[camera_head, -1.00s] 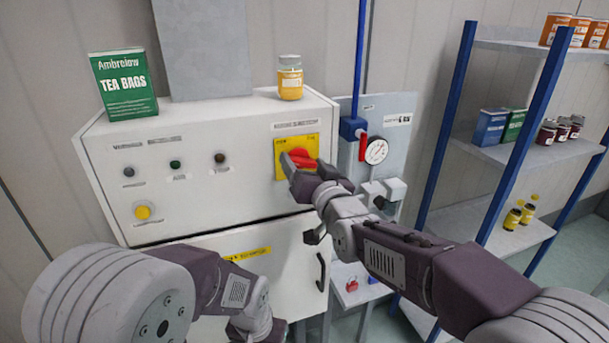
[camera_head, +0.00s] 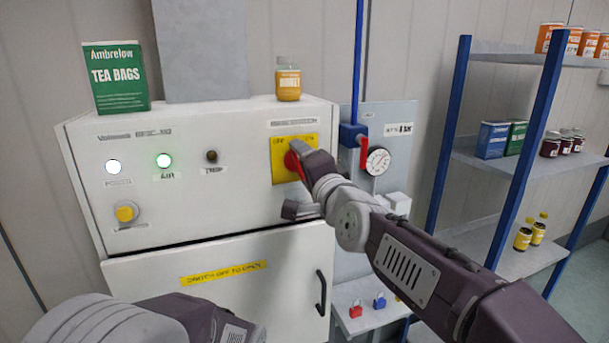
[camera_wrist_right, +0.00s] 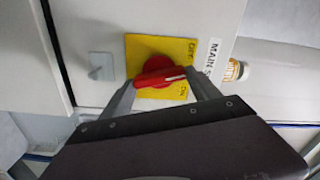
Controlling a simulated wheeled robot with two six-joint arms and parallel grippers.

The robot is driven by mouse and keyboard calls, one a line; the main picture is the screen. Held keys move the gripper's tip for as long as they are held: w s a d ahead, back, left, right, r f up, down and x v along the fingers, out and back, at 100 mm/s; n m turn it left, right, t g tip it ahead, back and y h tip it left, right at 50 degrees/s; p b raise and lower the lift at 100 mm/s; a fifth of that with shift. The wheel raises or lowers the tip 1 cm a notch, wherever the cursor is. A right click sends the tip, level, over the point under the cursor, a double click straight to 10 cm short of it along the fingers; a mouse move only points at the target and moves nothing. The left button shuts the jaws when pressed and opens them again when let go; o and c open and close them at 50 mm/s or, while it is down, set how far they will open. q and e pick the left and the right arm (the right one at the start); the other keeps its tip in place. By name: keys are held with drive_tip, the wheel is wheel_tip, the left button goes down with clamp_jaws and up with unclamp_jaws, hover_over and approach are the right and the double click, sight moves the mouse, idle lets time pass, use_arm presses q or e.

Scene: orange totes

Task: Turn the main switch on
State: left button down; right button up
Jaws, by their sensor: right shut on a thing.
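The main switch is a red rotary handle (camera_head: 291,165) on a yellow plate (camera_head: 281,143) at the upper right of a white cabinet's front. In the right wrist view, the red handle (camera_wrist_right: 160,78) sits between my two fingers, on the yellow plate (camera_wrist_right: 133,46) marked OFF and ON. The white mark on the handle's end lies between the two words, seemingly nearer ON. My right gripper (camera_head: 297,160) is shut on the handle and partly hides it in the head view. My left arm shows at the bottom of the head view, its gripper out of view.
A white lamp (camera_head: 114,167) and a green AIR lamp (camera_head: 164,160) are lit; the TRIP lamp (camera_head: 212,156) is dark. A tea box (camera_head: 117,78) and a honey jar (camera_head: 288,84) stand on the cabinet (camera_head: 230,123). A gauge (camera_head: 377,161) and shelving (camera_head: 500,155) are to the right.

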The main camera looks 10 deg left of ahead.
drive_tip(key=shift+m+b, duration=0.45)
drive_tip(key=shift+m, duration=1.25)
drive_tip(key=o, duration=1.4)
drive_tip(key=shift+w+a, duration=0.1)
drive_tip(key=shift+a, duration=0.05)
drive_tip(key=b+v, duration=0.1)
drive_tip(key=v, duration=0.8)
drive_tip(key=shift+f, duration=0.1)
